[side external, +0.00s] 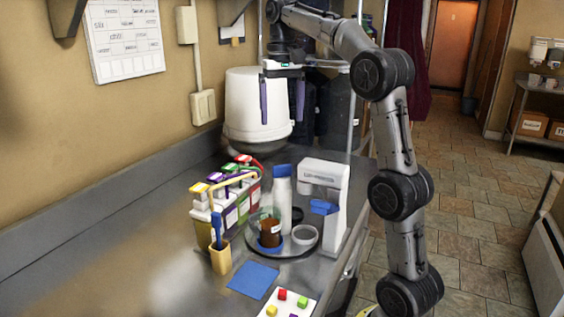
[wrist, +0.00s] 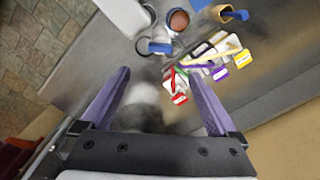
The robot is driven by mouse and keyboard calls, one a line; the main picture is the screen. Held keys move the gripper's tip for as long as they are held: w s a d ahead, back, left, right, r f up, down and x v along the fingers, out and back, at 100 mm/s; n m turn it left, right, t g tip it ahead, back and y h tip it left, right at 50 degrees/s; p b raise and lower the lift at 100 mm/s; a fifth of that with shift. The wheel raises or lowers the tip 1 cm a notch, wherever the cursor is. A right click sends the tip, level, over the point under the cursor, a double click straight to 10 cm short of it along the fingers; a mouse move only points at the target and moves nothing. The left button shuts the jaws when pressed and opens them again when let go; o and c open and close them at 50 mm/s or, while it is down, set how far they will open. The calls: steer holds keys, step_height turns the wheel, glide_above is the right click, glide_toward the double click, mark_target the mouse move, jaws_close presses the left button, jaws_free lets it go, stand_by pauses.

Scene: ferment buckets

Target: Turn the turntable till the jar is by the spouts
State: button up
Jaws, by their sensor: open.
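The jar also shows in the wrist view (wrist: 178,20).
A white machine with a blue part (side external: 328,185) stands close on the turntable's right. A yellow cup with a blue brush (side external: 220,260), a blue cloth (side external: 253,279) and a white board with coloured cubes (side external: 290,303) are in front.

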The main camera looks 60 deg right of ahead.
mark_target(282, 166)
step_height(282, 166, down, 13)
steer(key=shift+f, duration=0.1)
stand_by(0.4)
jaws_close()
stand_by(0.4)
